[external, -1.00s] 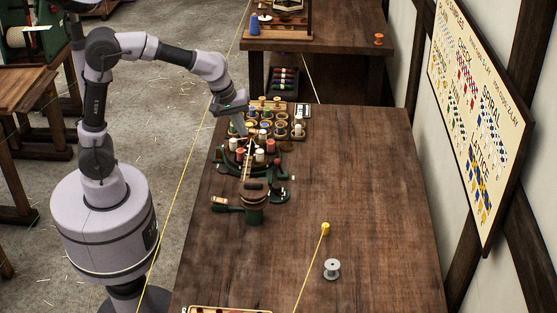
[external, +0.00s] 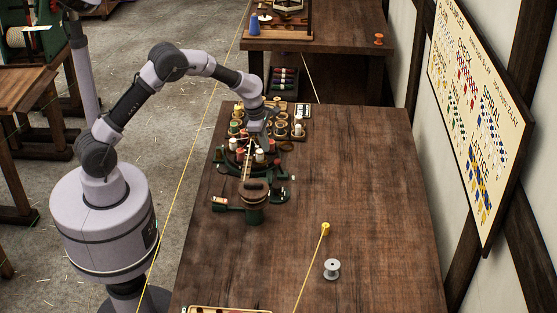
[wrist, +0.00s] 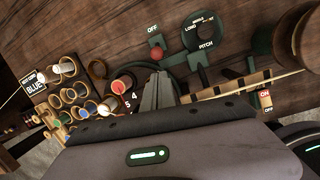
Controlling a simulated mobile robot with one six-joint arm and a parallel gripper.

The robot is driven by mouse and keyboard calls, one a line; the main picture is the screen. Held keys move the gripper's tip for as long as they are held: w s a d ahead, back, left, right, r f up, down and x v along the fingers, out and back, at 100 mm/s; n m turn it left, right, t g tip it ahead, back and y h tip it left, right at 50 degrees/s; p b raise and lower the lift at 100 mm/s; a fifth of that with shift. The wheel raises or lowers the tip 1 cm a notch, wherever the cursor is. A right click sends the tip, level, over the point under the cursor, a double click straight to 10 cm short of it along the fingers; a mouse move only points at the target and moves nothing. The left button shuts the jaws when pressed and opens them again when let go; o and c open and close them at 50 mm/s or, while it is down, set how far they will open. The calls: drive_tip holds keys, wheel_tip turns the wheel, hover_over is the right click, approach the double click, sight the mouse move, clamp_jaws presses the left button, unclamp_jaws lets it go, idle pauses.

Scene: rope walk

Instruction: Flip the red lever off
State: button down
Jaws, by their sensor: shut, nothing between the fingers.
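In the wrist view, a red ball knob (wrist: 157,53), which looks like the lever's end, sits on a dark green bracket beside a small plate marked OFF (wrist: 153,28). My gripper (wrist: 162,76) is shut and empty, its fingertips just below the knob in that view. I see a small gap in the picture between fingers and knob; I cannot tell the depth. In the external view my gripper (external: 262,134) is over the machine with spools, and the red knob is too small to make out there.
A separate ON/OFF plate (wrist: 265,99) lies to the right in the wrist view. A rack of spools (wrist: 70,98) with a BLUE label stands left. On the bench (external: 370,190) are a grey spool (external: 332,269) and a yellow cord end (external: 325,229); the right side is clear.

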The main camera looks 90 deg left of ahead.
sight(280, 167)
drive_tip(key=b+x, duration=0.2)
drive_tip(key=x, duration=0.5)
drive_tip(key=shift+r, duration=0.1)
